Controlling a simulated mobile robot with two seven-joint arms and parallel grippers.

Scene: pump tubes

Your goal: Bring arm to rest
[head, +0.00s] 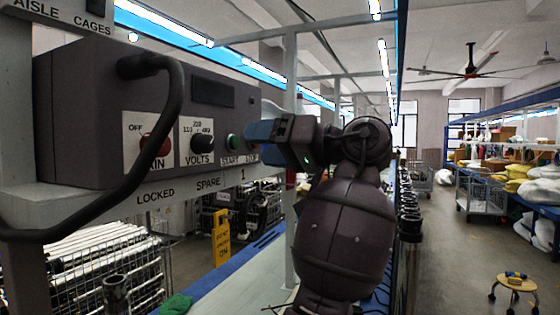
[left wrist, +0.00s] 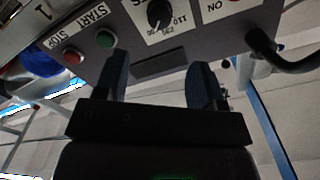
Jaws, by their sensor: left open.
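My left gripper (head: 262,132) is in front of the right end of a dark grey control box (head: 75,110), beside the green start button (head: 233,142). In the left wrist view its two dark blue fingers (left wrist: 158,72) stand apart with nothing between them. There the green button (left wrist: 106,39) lies just beyond one fingertip and the red stop button (left wrist: 73,57) farther left. In the head view the gripper mostly covers the stop button. I cannot tell whether a finger touches the box. My right gripper is not in view.
The box has a volts knob (head: 202,142), a red main switch (head: 155,142) and a thick black cable (head: 170,110) hanging in front. A pale shelf (head: 100,200) bears it. Wire cages (head: 110,265) stand below. A yellow sign (head: 221,238) and a stool (head: 514,283) stand farther off.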

